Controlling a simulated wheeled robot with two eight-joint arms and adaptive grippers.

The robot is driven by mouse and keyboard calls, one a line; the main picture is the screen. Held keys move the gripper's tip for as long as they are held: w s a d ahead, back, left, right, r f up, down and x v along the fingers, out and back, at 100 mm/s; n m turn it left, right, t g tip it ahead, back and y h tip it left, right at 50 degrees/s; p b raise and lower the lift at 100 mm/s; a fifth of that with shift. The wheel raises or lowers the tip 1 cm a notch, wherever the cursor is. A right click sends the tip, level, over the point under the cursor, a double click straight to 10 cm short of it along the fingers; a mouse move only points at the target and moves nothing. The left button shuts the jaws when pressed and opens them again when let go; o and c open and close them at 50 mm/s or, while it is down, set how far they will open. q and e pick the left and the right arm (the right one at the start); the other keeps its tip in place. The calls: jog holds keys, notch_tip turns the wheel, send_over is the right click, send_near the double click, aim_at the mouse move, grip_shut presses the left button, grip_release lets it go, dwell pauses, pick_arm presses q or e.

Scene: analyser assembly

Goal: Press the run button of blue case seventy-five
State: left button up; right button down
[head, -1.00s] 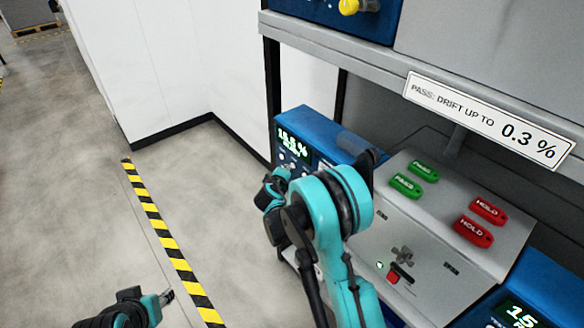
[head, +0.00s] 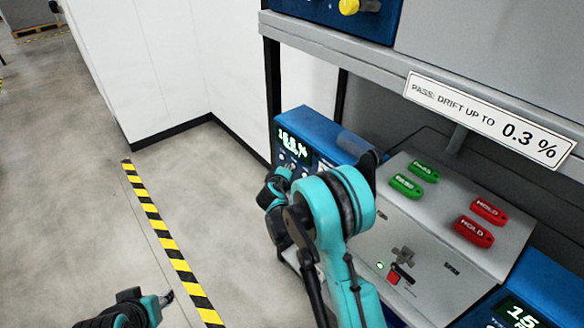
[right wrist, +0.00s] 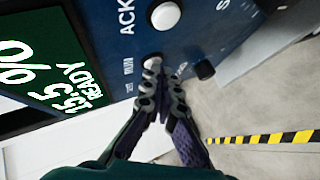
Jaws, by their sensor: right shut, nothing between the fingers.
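A blue case (head: 322,122) with a lit display stands on the bench's left end in the head view; no case number is legible. In the right wrist view its panel (right wrist: 105,35) shows a green display (right wrist: 45,70) reading 15.5 % READY. The pale run button (right wrist: 152,61) is beside the RUN label, partly covered by my right fingertips. My right gripper (right wrist: 162,88) is shut and empty, its tips at or very close to that button; contact cannot be told. In the head view my right gripper (head: 271,190) is beside the case front. My left gripper (head: 166,298) is low at left, away from the bench.
A white ACK button (right wrist: 165,16) and a black knob (right wrist: 205,69) are near the run button. A grey box (head: 440,215) carries green PASS and red HOLD tags. Another blue case (head: 520,305) is at lower right. A shelf (head: 330,40) overhangs the bench. Floor at left is clear.

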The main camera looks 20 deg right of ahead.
dwell(0.5)
jog(key=shift+s+a, duration=0.25)
jog(key=shift+a, duration=0.45)
jog(key=a, duration=0.1)
jog(key=s+a, duration=0.1)
jog(key=a, duration=0.1)
jog(key=a+b, duration=0.1)
jog(key=shift+s+a, duration=0.35)
dwell(0.5)
